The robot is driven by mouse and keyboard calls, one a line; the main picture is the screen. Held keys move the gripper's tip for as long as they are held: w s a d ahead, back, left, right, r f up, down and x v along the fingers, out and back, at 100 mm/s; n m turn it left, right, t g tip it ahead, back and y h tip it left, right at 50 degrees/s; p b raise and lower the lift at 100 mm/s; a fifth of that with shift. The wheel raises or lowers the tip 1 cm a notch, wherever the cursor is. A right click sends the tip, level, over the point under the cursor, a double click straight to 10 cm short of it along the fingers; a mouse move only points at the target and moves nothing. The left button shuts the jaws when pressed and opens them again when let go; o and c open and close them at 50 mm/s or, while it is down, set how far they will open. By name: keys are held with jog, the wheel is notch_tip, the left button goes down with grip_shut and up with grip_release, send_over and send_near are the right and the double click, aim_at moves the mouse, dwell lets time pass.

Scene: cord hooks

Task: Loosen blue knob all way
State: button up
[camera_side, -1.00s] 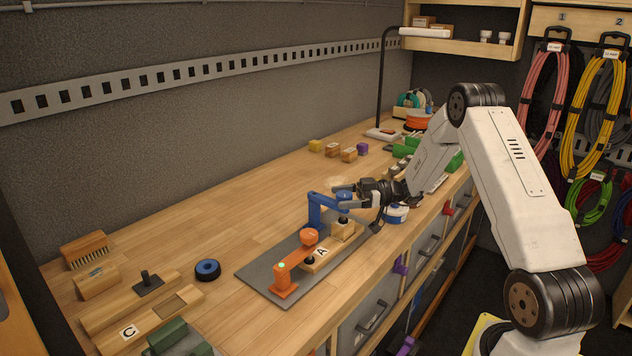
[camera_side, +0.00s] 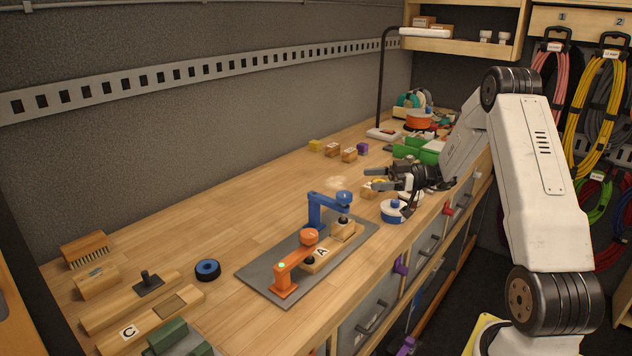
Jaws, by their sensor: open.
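The blue clamp (camera_side: 316,209) stands on a dark grey base plate (camera_side: 262,274). Its blue knob (camera_side: 344,197) sits at the end of its arm, over a wooden block (camera_side: 342,231). In front of it the orange clamp (camera_side: 286,279) with its orange knob (camera_side: 309,236) stands over the wooden piece marked A (camera_side: 318,257). My gripper (camera_side: 368,181) is open and empty, behind and to the right of the blue knob and apart from it. Its fingers point left.
A blue and white round container (camera_side: 393,211) sits below my gripper near the bench's front edge. Small blocks (camera_side: 348,155) and green bins (camera_side: 420,150) are farther back. A dark blue ring (camera_side: 208,270) lies at left. The bench middle is clear.

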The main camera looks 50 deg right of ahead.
jog(key=s+a+m+g+h, duration=0.3)
jog(key=s+a+h, duration=0.1)
jog(key=a, duration=0.4)
jog(key=s+a+m+g+h, duration=0.3)
jog(key=s+a+h, duration=0.1)
jog(key=a, duration=0.4)
jog(key=s+a+m+g+h, duration=0.3)
jog(key=a+g+h, duration=0.1)
jog(key=a, duration=0.4)
jog(key=shift+s+a+r+h, duration=0.2)
jog(key=shift+s+a+h, duration=0.1)
jog(key=shift+s+h, duration=0.1)
dwell(1.0)
dwell(0.5)
